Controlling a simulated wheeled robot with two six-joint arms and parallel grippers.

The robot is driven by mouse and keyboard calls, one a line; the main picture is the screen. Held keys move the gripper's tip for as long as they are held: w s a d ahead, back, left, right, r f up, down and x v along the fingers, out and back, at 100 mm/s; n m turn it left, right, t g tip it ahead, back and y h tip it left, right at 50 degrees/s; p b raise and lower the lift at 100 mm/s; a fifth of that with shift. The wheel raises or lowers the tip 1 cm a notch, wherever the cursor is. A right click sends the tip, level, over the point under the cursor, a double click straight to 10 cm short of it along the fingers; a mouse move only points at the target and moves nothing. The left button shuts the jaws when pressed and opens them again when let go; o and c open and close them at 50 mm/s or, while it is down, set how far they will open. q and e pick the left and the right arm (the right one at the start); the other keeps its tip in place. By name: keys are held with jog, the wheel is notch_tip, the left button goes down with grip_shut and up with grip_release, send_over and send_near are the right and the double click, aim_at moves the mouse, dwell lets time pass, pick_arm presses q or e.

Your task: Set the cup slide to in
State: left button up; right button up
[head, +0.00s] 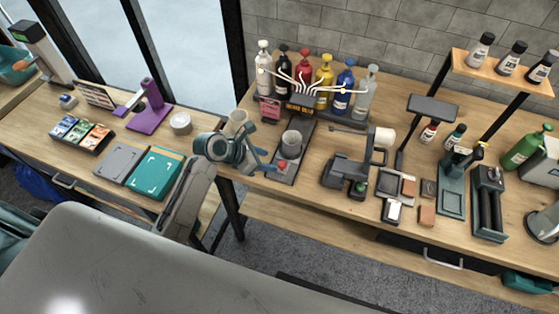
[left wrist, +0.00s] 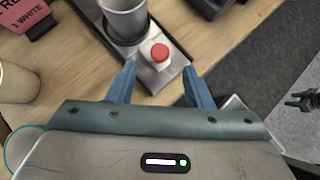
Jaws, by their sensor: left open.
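The cup slide (head: 304,137) is a narrow dark grey plate in front of the sauce dispenser (head: 300,108). A grey cup (head: 291,144) stands upright in a holder on it, and a red button (head: 282,164) sits on its front end. The left wrist view shows the slide plate (left wrist: 175,75), the cup (left wrist: 122,18) and the red knob (left wrist: 159,53) just ahead of the fingers. My left gripper (head: 268,165) is open and empty, beside the slide's front end; its fingertips show in the left wrist view (left wrist: 158,82). A small dark pronged shape, possibly my right gripper (left wrist: 303,100), shows at the right edge.
A beige cup (head: 237,121) stands left of the slide, close behind my left gripper. Several coloured bottles (head: 325,73) stand behind the dispenser. A dark grey machine (head: 347,170) stands right of the slide, with a strip of bare table between. The table's front edge is close.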

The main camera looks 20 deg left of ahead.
aim_at(282, 164)
pick_arm(q)
jog(key=p+x, duration=0.1)
jog(key=x, duration=0.5)
jog(key=shift+w+d+f, duration=0.15)
jog(key=shift+d+f, duration=0.05)
jog(key=shift+f, duration=0.05)
grip_shut()
